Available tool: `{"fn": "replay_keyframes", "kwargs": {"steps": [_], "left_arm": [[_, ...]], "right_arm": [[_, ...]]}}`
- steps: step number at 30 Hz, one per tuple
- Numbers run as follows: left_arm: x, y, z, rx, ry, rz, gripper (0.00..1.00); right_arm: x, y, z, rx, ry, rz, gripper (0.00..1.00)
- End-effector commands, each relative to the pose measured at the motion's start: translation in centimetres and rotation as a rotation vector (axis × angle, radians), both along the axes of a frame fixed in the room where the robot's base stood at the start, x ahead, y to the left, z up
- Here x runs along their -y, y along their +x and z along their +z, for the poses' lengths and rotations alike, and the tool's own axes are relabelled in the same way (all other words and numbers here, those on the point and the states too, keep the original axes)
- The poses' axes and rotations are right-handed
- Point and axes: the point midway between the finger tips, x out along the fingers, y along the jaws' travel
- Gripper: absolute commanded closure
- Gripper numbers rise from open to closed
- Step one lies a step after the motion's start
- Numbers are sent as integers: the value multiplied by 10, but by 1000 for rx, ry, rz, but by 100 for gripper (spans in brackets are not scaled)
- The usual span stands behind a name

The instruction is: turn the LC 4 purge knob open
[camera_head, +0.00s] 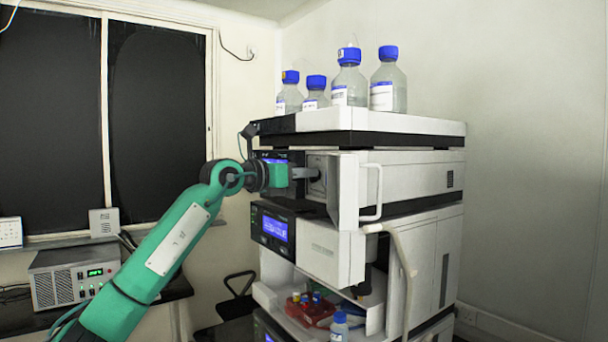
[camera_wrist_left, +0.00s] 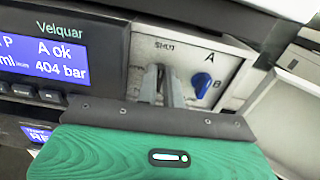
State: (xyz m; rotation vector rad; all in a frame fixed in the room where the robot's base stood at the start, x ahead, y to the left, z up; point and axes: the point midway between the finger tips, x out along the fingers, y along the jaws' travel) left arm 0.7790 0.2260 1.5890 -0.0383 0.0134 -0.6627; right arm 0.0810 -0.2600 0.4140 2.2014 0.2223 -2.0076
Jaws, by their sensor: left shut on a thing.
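The pump module (camera_head: 405,175) has its front compartment open in the head view. My left gripper (camera_head: 314,173) reaches in from the left, its fingers at the small panel inside. In the wrist view the gripper (camera_wrist_left: 162,76) is shut on the purge knob, below the word "SHUT"; the fingers hide most of that knob, so its angle cannot be told. The display (camera_wrist_left: 42,58) reads "A ok" and "404 bar". My right gripper is not in view.
The open white door (camera_head: 347,192) with its handle (camera_head: 376,192) stands just right of the gripper. Blue-capped bottles (camera_head: 388,88) stand on top of the stack. Below are a second module with a lit display (camera_head: 275,228) and a red vial tray (camera_head: 309,310).

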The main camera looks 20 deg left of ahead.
Motion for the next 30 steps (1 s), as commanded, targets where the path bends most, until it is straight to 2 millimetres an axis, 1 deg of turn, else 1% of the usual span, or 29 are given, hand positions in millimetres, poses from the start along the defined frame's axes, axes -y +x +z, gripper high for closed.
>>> {"fn": "replay_keyframes", "kwargs": {"steps": [8, 30], "left_arm": [[-2, 1, -2, -103, -134, 0, 100], [-6, 4, -5, -532, -685, 0, 100]], "right_arm": [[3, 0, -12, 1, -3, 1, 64], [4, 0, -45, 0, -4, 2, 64]]}}
